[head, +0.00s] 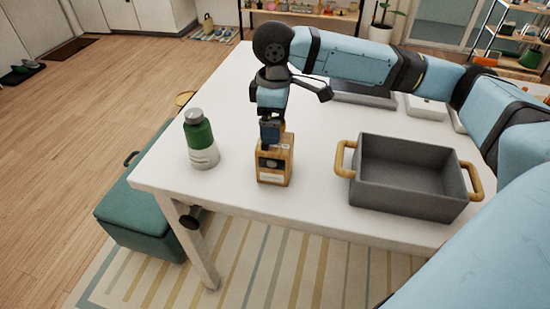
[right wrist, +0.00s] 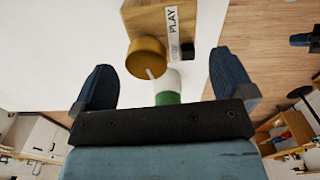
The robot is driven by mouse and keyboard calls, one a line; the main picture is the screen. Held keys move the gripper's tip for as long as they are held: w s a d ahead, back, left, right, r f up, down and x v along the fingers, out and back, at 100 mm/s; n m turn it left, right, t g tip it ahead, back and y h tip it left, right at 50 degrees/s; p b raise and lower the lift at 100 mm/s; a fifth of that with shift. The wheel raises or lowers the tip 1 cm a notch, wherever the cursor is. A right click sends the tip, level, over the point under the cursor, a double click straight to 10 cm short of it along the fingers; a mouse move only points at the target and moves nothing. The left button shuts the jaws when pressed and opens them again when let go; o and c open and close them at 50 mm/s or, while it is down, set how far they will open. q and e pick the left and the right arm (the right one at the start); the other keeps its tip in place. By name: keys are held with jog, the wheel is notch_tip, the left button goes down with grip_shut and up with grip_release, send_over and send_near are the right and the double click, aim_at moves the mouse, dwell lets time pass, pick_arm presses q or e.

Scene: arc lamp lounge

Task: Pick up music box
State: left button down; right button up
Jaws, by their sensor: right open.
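The music box (head: 273,165) is a small wooden box with a dark panel and a pale label on its front. It stands upright on the white table near the front edge. In the right wrist view the wooden music box (right wrist: 190,25) shows a "PLAY" label and a round brass-coloured knob. My right gripper (head: 270,138) is directly above and behind the box in the head view. In the right wrist view my right gripper (right wrist: 160,85) has its fingers spread wide, with the box beyond the fingertips and nothing held. My left gripper is not seen.
A green and white bottle (head: 201,140) stands left of the box. A grey bin with wooden handles (head: 412,195) stands to the right. The white table (head: 225,195) is clear between them. A teal storage bench (head: 140,215) sits beside the table at left.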

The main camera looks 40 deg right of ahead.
aim_at(275, 158)
jog(key=f, duration=0.4)
jog(key=shift+s+b, duration=0.25)
jog(key=shift+b, duration=0.05)
jog(key=shift+d+f, duration=0.1)
jog(key=shift+f, duration=0.3)
jog(key=shift+c, duration=0.5)
jog(key=c, duration=1.3)
jog(key=shift+r, duration=0.1)
